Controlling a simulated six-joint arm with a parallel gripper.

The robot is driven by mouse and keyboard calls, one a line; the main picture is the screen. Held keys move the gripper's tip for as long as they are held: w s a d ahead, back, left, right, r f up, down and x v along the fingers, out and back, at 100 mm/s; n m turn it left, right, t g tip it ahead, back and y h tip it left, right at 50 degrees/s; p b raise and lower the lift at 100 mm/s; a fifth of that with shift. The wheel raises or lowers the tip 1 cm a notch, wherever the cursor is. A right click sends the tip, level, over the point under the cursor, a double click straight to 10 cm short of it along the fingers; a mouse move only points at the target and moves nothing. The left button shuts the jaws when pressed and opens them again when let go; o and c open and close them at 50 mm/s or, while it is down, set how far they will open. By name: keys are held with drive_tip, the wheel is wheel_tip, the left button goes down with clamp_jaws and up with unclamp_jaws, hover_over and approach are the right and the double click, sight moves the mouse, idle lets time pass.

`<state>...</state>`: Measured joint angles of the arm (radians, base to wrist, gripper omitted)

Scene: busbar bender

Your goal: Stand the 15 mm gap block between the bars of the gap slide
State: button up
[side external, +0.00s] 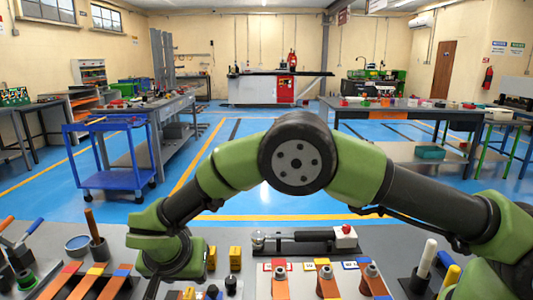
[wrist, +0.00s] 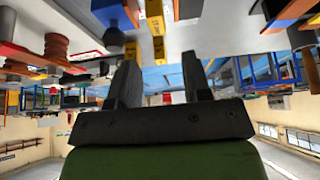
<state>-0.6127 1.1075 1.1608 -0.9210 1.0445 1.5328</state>
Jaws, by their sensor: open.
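Several yellow blocks stand on the grey bench; two are upright side by side in the side view, a left one (side external: 212,258) and a right one (side external: 235,258). Yellow blocks also show in the wrist view, one (wrist: 158,48) lying in the picture between my fingertips. Size marks are too small to read, so I cannot tell which is the 15 mm block. My gripper (wrist: 160,60) is open, with nothing visibly held between its two dark fingers. In the side view its fingers are hidden below the wrist. I cannot identify the gap slide with certainty.
A black rail device with a red-topped grey block (side external: 345,237) lies at the back of the bench. Orange stands with metal tops (side external: 326,283) are at front centre.

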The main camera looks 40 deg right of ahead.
drive_tip(key=r, duration=0.3)
drive_tip(key=shift+w+d, duration=0.15)
drive_tip(key=shift+w, duration=0.2)
drive_tip(key=w+d+n+t+y, duration=0.2)
drive_tip(key=w+d+n+y, duration=0.3)
drive_tip(key=w, duration=0.7)
drive_tip(key=shift+m+h, duration=0.5)
drive_tip(key=shift+m, duration=0.4)
wheel_tip(320, 180, down, 10)
drive_tip(key=shift+s+d+f, duration=0.1)
drive_tip(key=shift+d, duration=0.05)
drive_tip(key=shift+v, duration=1.4)
drive_tip(key=s+d+r, duration=0.4)
drive_tip(key=s+r, duration=0.4)
drive_tip(key=r, duration=0.5)
drive_tip(key=s+d+r, duration=0.4)
drive_tip(key=s+r, duration=0.5)
drive_tip(key=r, duration=0.3)
drive_tip(key=s+d+r+n+t+y, duration=0.1)
drive_tip(key=s+r+y, duration=0.1)
drive_tip(key=s, duration=1.7)
drive_tip(key=shift+d+n, duration=0.4)
